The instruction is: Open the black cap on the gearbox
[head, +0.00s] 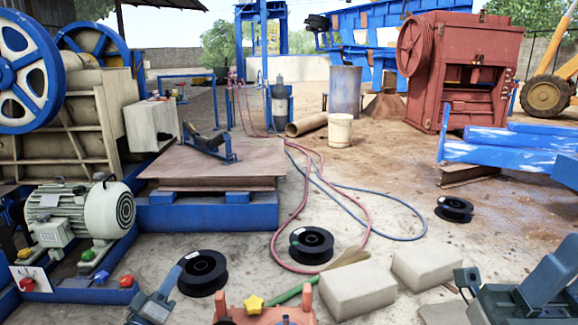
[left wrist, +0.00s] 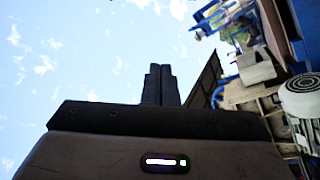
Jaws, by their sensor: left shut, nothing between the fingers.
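I cannot pick out a gearbox or its black cap with certainty in either view. A pale green motor (head: 80,212) with a finned body and a round dark fan end stands at the left on a blue frame. The fan end also shows at the right edge of the left wrist view (left wrist: 303,100). My right gripper is not clearly visible.
Black spools (head: 203,272) lie on the ground. Two pale blocks (head: 356,290) stand at the front right. A grey-blue device (head: 540,292) fills the bottom right corner. An orange-red part with a yellow knob (head: 254,305) is at bottom centre. Hoses (head: 310,170) cross the open ground.

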